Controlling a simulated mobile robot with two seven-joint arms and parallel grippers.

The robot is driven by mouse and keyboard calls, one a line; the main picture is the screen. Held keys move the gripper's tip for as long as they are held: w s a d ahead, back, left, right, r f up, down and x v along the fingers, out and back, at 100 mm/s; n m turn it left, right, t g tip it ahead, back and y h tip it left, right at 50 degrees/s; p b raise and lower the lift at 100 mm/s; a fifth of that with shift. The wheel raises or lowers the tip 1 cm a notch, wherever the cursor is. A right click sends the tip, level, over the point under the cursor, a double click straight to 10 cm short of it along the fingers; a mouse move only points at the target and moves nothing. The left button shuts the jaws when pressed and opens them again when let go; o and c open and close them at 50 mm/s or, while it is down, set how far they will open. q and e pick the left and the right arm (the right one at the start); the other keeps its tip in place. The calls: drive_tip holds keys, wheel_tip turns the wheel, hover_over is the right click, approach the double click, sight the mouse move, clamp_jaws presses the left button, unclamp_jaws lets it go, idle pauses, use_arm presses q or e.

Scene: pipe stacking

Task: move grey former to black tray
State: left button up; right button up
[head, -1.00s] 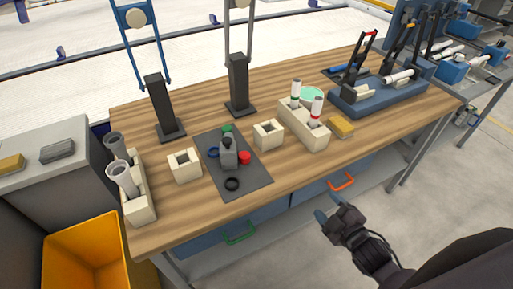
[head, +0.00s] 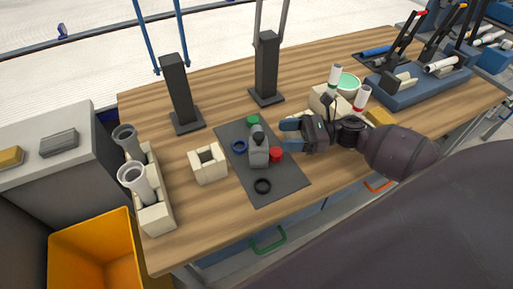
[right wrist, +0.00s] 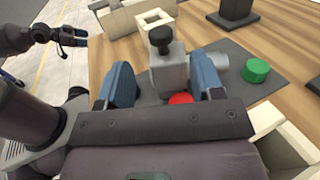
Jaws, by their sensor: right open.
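The grey former (head: 259,155) appears to be the small grey block with a dark knob on top. It stands upright on a flat dark sheet (head: 270,188), the only tray-like black thing in view. My right gripper (head: 284,134) is just right of the block in the head view. In the right wrist view, its blue fingers are apart, with the grey block (right wrist: 168,75) showing between and beyond them. I cannot tell if they touch it. My left gripper (right wrist: 78,38) shows small at upper left in the right wrist view; its opening is unclear.
A red cap (head: 275,154), green cap (head: 253,121), blue ring (head: 239,146) and black ring (head: 262,186) lie close around the block. A cream square holder (head: 208,165) is to the left. Dark posts (head: 176,90) stand behind.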

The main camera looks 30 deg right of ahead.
sight(255, 135)
drive_tip(key=x, duration=0.4)
drive_tip(key=p+x, duration=0.1)
drive_tip(key=x, duration=0.3)
drive_tip(key=shift+w+a+r, duration=0.15)
drive_tip(key=shift+a+r, duration=0.05)
drive_tip(key=shift+a, duration=0.05)
drive_tip(key=shift+w+a+f, duration=0.1)
drive_tip(key=shift+w+a, duration=0.1)
drive_tip(key=shift+a, duration=0.25)
drive_tip(key=shift+c, duration=0.4)
clamp_jaws()
